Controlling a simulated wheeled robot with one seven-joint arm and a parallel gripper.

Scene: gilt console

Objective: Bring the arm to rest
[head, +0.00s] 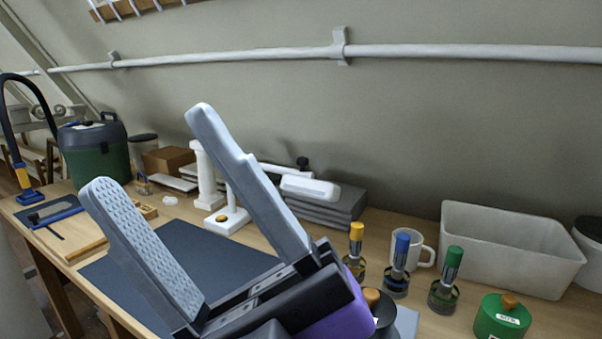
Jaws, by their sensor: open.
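My gripper (147,148) is large in the foreground of the head view. Its two grey fingers point up and to the left and stand wide apart, with nothing between them. The gripper is above the wooden workbench (400,321) and in front of a dark mat (180,243), part of which it hides. No contact between the fingers and anything on the bench is visible.
A white stand (230,219), a white mug (420,250), a white bin (508,248) and a green container (502,317) are on the bench. Yellow, blue (401,252) and green-topped bottles stand right of my gripper. A green bucket (95,155) is at back left. A pipe (240,58) crosses the wall.

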